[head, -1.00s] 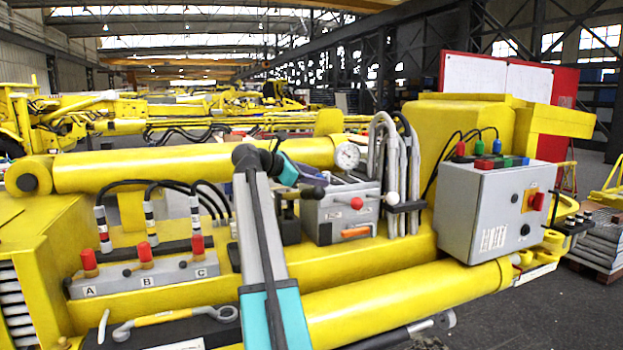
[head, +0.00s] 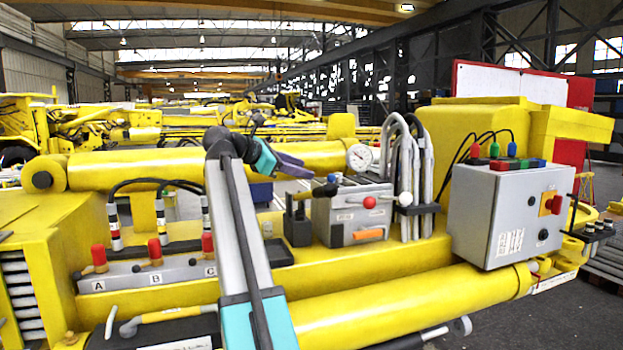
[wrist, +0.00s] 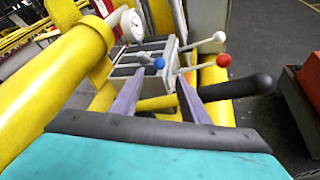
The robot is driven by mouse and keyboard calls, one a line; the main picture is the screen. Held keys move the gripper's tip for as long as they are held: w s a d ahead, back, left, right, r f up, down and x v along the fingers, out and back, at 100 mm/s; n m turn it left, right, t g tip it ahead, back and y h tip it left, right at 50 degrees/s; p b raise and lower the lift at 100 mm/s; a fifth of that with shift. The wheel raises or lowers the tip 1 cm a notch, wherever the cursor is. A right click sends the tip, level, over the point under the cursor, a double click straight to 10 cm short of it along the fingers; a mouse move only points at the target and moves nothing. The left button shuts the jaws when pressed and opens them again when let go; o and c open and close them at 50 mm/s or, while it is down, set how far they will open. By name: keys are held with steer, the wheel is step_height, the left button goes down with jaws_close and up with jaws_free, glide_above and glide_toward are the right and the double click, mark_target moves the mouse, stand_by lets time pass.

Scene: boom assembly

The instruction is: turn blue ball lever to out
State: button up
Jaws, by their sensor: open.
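The blue ball lever (wrist: 159,63) stands on a grey valve block (wrist: 142,58) in the wrist view, its ball showing between and just beyond my fingertips. The ball also shows small at the block's top left in the head view (head: 332,178). My gripper (wrist: 160,80) is open, with two purple fingers apart and nothing between them that I can see gripped. In the head view my gripper (head: 298,168) is up and left of the block (head: 352,222). Whether a finger touches the lever, I cannot tell.
A red ball lever (wrist: 224,60) and a white ball lever (wrist: 219,37) stick out to the right of the block. A black handle (wrist: 250,86) lies close to my right finger. A gauge (head: 360,157), grey hoses (head: 404,175) and a yellow cylinder (head: 110,172) are near.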

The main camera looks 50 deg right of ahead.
steer(key=shift+b+v, duration=0.3)
steer(key=shift+v, duration=1.15)
